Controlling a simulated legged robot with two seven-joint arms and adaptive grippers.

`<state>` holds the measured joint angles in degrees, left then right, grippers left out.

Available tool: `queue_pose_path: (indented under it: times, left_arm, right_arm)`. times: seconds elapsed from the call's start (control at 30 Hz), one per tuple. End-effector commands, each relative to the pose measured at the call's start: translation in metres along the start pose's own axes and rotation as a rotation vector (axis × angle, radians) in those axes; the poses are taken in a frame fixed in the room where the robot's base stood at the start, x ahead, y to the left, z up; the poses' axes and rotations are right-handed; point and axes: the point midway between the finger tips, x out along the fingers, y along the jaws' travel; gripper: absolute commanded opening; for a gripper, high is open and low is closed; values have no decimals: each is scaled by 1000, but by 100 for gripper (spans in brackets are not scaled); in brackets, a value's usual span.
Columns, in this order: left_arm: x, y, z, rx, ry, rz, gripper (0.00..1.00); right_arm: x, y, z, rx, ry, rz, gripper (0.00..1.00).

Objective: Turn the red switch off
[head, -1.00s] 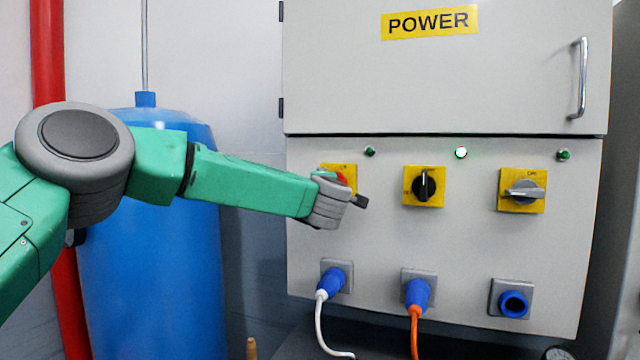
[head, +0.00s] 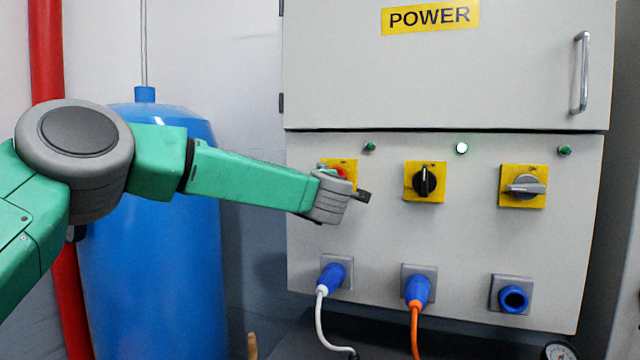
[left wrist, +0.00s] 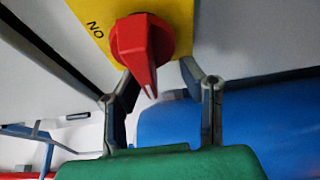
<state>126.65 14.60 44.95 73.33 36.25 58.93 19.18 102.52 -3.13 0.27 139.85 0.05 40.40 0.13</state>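The red switch (head: 341,172) is on a yellow plate (head: 346,166) at the left of the panel's switch row in the head view, mostly hidden behind my left gripper (head: 350,196). My right gripper is not in view.
A black switch (head: 424,183) and a grey switch (head: 525,187) sit to the right. Below are two blue plugs (head: 331,279) (head: 418,290) with white and orange cables, and an empty blue socket (head: 514,299). A blue tank (head: 150,260) stands behind my left arm.

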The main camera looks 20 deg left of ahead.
Motion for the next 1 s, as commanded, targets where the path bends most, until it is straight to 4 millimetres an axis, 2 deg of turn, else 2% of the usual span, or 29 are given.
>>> queue_pose_path:
  times: [0.37,0.57,0.8,1.0]
  left_arm:
    - [-6,4,1,0,-4,5,36]
    - [-37,4,-1,0,-6,6,36]
    - [-86,2,-2,-1,-4,3,36]
    - [-112,0,-2,-2,-2,2,36]
  right_arm:
    - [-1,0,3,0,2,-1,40]
    - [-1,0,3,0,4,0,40]
    - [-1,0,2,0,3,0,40]
    - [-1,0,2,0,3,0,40]
